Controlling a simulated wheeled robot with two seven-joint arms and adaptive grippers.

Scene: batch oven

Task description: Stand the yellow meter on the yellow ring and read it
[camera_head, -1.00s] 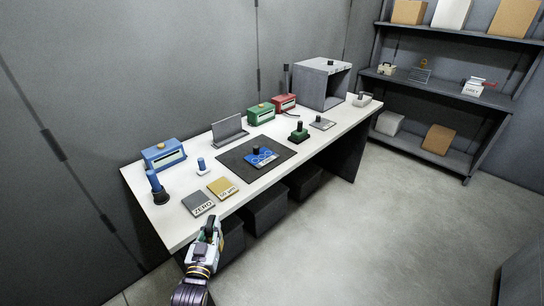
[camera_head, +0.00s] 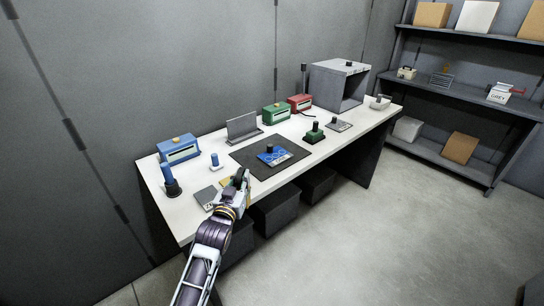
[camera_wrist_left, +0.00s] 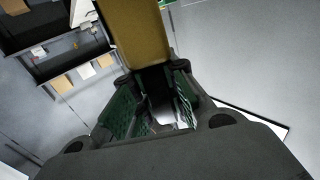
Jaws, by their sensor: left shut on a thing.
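My left gripper (camera_head: 240,180) is over the table's front left part. Its green-padded fingers (camera_wrist_left: 125,108) are shut on an ochre-yellow block, seemingly the yellow meter (camera_wrist_left: 140,30). In the left wrist view the block sticks out past the fingers and leaves the top of the frame; no readout shows. In the head view the gripper hides it. A blue panel (camera_head: 284,157) with ring marks and a black knob lies on the dark mat (camera_head: 250,170). I cannot make out a yellow ring. My right gripper is not in view.
A grey plate (camera_head: 204,196) and part of a yellow plate (camera_head: 226,184) lie by my gripper. Blue (camera_head: 179,152), green (camera_head: 277,114) and red (camera_head: 300,104) boxes stand along the back. A grey oven-like box (camera_head: 337,85) stands right. A dark-based blue tool (camera_head: 169,178) stands left.

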